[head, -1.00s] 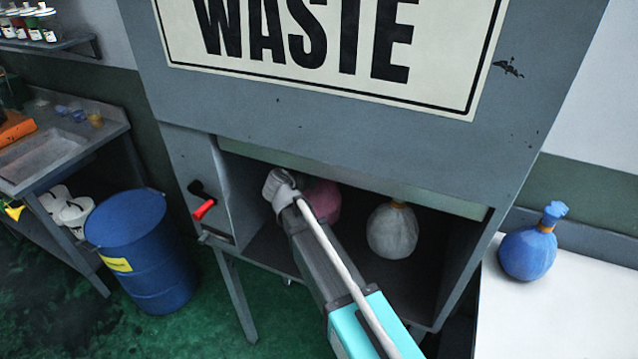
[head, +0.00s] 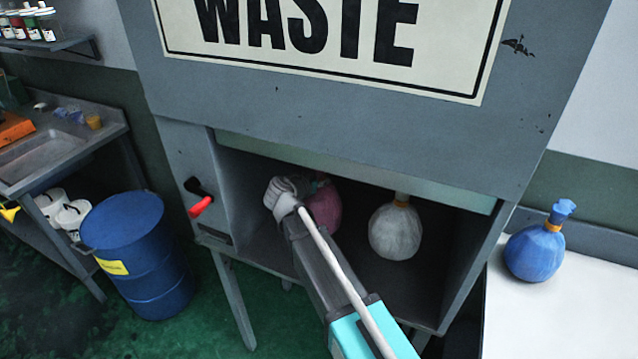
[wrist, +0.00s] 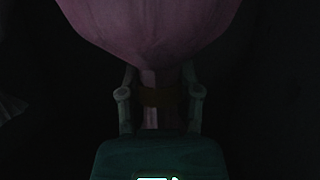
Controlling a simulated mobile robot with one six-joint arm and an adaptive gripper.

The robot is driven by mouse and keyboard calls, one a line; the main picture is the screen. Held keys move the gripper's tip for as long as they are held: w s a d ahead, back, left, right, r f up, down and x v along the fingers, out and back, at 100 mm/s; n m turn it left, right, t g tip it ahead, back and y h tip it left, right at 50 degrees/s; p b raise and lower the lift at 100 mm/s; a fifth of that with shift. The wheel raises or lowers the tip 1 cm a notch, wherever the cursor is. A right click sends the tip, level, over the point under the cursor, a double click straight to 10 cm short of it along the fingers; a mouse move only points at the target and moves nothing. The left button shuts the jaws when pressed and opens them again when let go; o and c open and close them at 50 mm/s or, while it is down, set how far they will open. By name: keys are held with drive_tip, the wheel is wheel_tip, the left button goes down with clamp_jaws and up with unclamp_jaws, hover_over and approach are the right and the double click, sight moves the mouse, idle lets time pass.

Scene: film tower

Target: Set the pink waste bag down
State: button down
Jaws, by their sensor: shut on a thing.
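The pink waste bag (head: 323,207) is inside the open compartment of the grey waste cabinet (head: 178,150), toward its left side. My arm reaches in from the front and partly hides the bag. In the wrist view the pink bag (wrist: 150,30) fills the top of the picture, its tied neck between the fingers of my gripper (wrist: 160,95). My gripper is shut on that neck. The wrist view is dark, and I cannot tell whether the bag touches the compartment floor.
A pale grey bag (head: 395,230) stands right of the pink one in the compartment. A blue bag (head: 534,250) stands on the white table (head: 575,300) at right. A red-handled lever (head: 200,204) is left of the opening. A blue drum (head: 130,250) stands on the floor at left.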

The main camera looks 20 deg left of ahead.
idle(0.3)
drive_tip(key=shift+c, duration=1.4)
unclamp_jaws()
drive_tip(key=shift+s+r, duration=0.1)
drive_tip(key=shift+r, duration=0.05)
drive_tip(key=shift+s+r, duration=0.1)
drive_tip(key=shift+s, duration=0.15)
drive_tip(key=p+v, duration=0.4)
drive_tip(key=v, duration=0.7)
drive_tip(key=shift+p, duration=0.3)
drive_tip(key=shift+s+a, duration=0.1)
